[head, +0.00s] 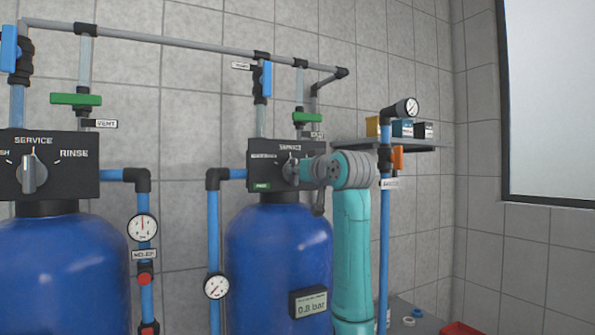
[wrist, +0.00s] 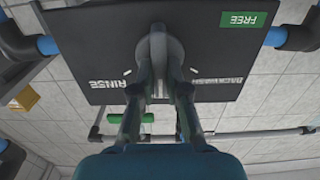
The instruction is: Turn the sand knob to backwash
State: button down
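The right valve head (head: 262,178) is a dark box on a blue tank, with a knob marked SERVICE above. In the wrist view the panel (wrist: 90,40) appears upside down, with RINSE at left, BACKWASH at right and a green FREE label. Its grey knob (wrist: 158,48) stands with its grip roughly vertical in that picture. My gripper (head: 296,171) is at this knob, and its fingers (wrist: 159,72) lie on either side of the grip. Whether they touch it is unclear. The head view shows no readable tank name.
A left tank has a similar valve head (head: 60,165) with its knob (head: 34,174) pointing to SERVICE. Blue pipes (head: 213,240), gauges (head: 143,228) and green-handled valves (head: 76,99) surround the heads. A shelf (head: 435,146) with small boxes hangs behind my arm.

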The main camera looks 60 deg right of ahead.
jog(key=shift+n, duration=0.3)
jog(key=n, duration=1.1)
jog(key=shift+w+a+f, duration=0.15)
jog(key=shift+a+f, duration=0.05)
jog(key=shift+a, duration=0.1)
jog(key=shift+n, duration=0.3)
dwell(0.3)
jog(key=c, duration=1.2)
grip_release()
jog(key=shift+o, duration=0.2)
jog(key=v, duration=1.2)
